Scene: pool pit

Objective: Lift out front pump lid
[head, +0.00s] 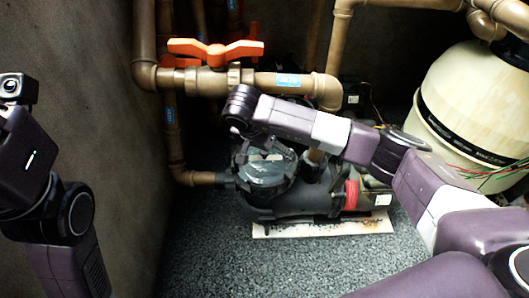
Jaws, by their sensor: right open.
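The clear, round pump lid (266,168) is on top of the pot. My right arm reaches in from the right, and its gripper (252,142) is open, pointing down at the lid's upper left edge. The fingers are dark and small against the lid, so I cannot tell whether they touch it. My left arm stands at the left edge by the wall; its fingers do not show.
A brown pipe with an orange-handled valve (215,51) runs just above and behind the lid. A large cream filter tank (477,105) stands at the right. The pump rests on a pale slab (322,229). Open gravel (215,262) lies in front, with a dark wall at left.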

